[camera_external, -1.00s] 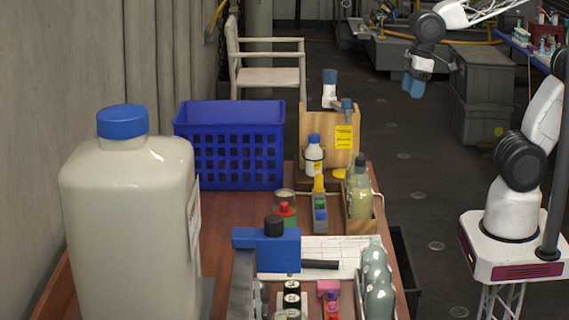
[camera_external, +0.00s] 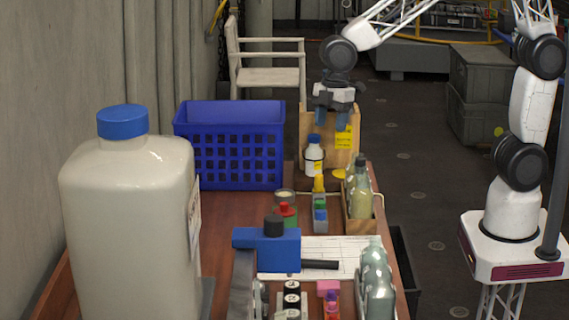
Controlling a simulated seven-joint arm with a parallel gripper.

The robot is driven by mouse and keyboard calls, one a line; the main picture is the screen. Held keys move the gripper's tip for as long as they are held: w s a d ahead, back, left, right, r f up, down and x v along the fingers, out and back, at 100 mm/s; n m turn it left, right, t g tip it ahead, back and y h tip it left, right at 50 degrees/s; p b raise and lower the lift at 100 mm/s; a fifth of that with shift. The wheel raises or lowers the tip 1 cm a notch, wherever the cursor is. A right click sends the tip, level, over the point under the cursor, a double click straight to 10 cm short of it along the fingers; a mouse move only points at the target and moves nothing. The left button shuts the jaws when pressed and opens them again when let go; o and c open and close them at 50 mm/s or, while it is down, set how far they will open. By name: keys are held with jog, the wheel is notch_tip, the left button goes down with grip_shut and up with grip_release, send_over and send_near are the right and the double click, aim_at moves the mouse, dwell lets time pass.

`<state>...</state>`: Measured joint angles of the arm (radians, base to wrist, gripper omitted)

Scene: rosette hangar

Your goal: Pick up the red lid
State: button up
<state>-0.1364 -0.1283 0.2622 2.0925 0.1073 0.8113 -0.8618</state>
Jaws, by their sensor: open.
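A red lid (camera_external: 286,209) sits on a small green container standing on the brown table, in front of a round tin. My gripper (camera_external: 332,118) is open, with its two blue fingertips apart and pointing down. It hangs in front of the wooden box at the table's far end, above and to the right of the red lid and well clear of it. I see nothing between the fingers.
A blue crate (camera_external: 230,150) stands behind left, and a large jug (camera_external: 130,225) fills the near left. A white bottle (camera_external: 314,155), a crate of bottles (camera_external: 360,225) and a blue tool (camera_external: 267,249) crowd around the lid. Bare table shows left of it.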

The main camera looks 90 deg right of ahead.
aim_at(284, 203)
jog(key=w+a+f+n, duration=0.1)
jog(key=w+a+f, duration=0.1)
jog(key=w+f, duration=0.1)
jog(key=w+a+f+n, duration=0.2)
jog(key=w+a+f, duration=0.1)
jog(key=w+f, duration=0.1)
jog(key=w+a+f+n+g, duration=0.1)
jog(key=w+a+f+n, duration=0.1)
jog(key=w+f, duration=0.2)
jog(key=shift+w+a+f, duration=0.1)
jog(key=shift+w+a, duration=0.05)
jog(key=shift+w, duration=0.2)
jog(key=shift+a+f, duration=0.15)
jog(key=shift+f, duration=1.15)
jog(key=shift+w+a+f, duration=0.1)
jog(key=shift+a+f, duration=0.05)
jog(key=shift+f, duration=1.15)
jog(key=shift+a+f, duration=0.15)
jog(key=shift+f, duration=1.15)
jog(key=c, duration=1)
